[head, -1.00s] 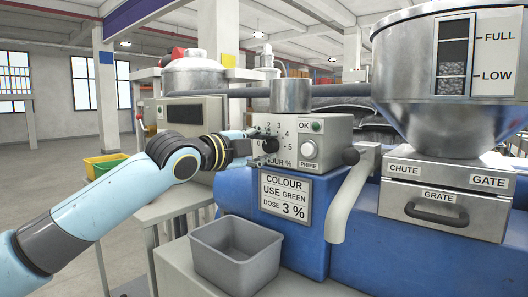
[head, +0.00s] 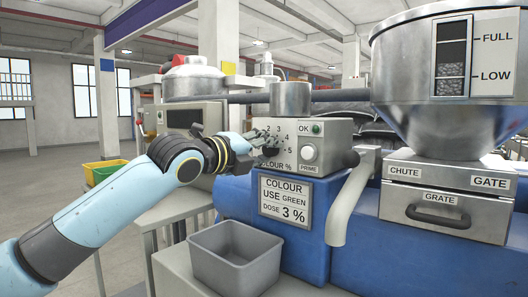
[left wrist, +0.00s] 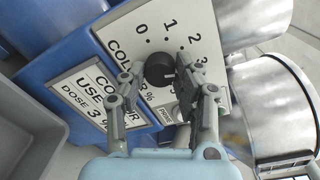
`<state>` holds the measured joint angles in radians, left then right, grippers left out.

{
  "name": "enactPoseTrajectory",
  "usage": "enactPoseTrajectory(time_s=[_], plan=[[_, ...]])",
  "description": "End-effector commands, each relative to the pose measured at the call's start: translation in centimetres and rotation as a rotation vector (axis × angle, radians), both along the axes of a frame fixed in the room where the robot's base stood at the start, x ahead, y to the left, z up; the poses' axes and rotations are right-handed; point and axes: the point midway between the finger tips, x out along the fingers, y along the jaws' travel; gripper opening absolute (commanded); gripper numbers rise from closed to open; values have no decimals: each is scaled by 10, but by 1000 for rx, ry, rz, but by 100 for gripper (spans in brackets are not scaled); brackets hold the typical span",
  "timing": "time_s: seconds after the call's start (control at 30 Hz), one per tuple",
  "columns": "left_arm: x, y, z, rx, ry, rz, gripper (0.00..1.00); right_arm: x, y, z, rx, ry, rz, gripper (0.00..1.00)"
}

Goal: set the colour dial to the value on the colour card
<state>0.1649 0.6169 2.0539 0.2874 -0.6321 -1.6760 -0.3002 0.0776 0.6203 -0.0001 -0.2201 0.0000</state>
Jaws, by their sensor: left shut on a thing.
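The colour dial (left wrist: 159,69) is a black round knob on a grey panel with a numbered scale, seen in the left wrist view. A short white mark on it faces the right side, roughly towards the 3; I cannot read it exactly. My left gripper (left wrist: 166,80) is shut on the dial, one finger on each side. In the head view my left gripper (head: 268,145) covers most of the dial and part of the scale. The colour card (head: 285,201) below reads USE GREEN, DOSE 3 %. It also shows in the left wrist view (left wrist: 86,100).
A white PRIME button (head: 309,153) and a green OK lamp (head: 317,128) sit right of the dial. An empty grey bin (head: 233,283) stands below.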

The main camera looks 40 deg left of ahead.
Motion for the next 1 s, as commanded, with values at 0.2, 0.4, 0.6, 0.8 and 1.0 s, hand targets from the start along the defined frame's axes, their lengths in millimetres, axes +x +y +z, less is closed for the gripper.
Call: enactPoseTrajectory(time_s=[0.2, 0.4, 0.6, 0.8, 1.0], plan=[[0, 0, -2, 27, 3, 0, 0, 0, -1, 0, -1, 0, 1, 44], [0, 0, -3, 29, 3, 0, 0, 0, -3, 0, -3, 0, 1, 44], [0, 0, -3, 28, 4, 0, 35, 0, -3, 0, -4, 0, 2, 44], [0, 0, -2, 29, 2, 0, 54, 0, -3, 0, -4, 0, 1, 44], [0, 0, -1, 30, 0, -1, 54, 0, -3, 0, -4, 0, 1, 44]])
